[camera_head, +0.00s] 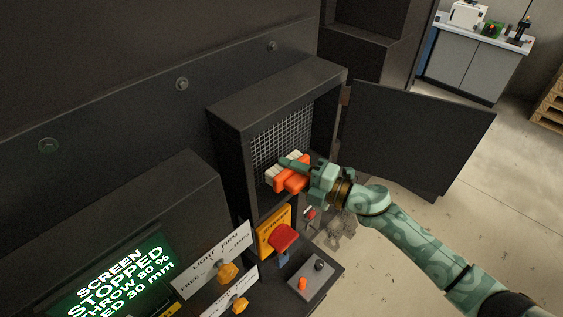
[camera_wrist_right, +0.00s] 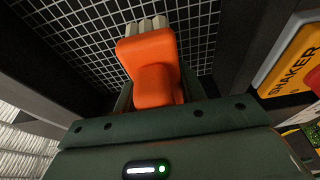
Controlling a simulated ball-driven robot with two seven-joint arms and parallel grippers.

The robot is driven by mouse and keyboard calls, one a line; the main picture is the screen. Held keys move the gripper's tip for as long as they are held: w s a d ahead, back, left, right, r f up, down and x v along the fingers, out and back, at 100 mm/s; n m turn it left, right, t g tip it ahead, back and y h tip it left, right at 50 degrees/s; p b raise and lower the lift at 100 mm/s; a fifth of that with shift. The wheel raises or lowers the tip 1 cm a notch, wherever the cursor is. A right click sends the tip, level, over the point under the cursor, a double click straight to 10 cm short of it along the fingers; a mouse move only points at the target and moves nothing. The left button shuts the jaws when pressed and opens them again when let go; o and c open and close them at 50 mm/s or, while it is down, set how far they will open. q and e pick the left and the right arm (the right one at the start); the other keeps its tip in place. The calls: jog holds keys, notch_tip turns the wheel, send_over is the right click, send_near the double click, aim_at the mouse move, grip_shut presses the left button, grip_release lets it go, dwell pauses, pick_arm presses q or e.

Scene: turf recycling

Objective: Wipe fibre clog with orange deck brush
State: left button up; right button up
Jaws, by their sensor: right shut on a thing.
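The orange deck brush (camera_head: 291,181) has pale bristles and is held up at the mesh screen (camera_head: 282,136) inside the open dark housing. My right gripper (camera_head: 306,173) is shut on it. In the right wrist view the orange brush (camera_wrist_right: 152,72) sticks out past the gripper, with its bristles toward the mesh (camera_wrist_right: 80,35). I cannot tell whether the bristles touch the mesh. No fibre clog shows clearly on the visible mesh. A grey tangled clump (camera_head: 341,229) shows below the gripper, by the floor. My left gripper is not in view.
The housing's dark door (camera_head: 420,140) stands open to the right. Below the housing are a yellow shaker panel with a red knob (camera_head: 283,238) and a small control box (camera_head: 317,277). A green display (camera_head: 125,280) reads "SCREEN STOPPED". Open floor lies to the right.

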aim_at(307, 184)
jog(key=shift+v, duration=0.85)
jog(key=shift+s+a, duration=0.1)
jog(key=shift+s, duration=0.05)
jog(key=shift+s+d+p, duration=0.35)
jog(key=shift+s+d, duration=0.75)
jog(key=shift+a, duration=0.1)
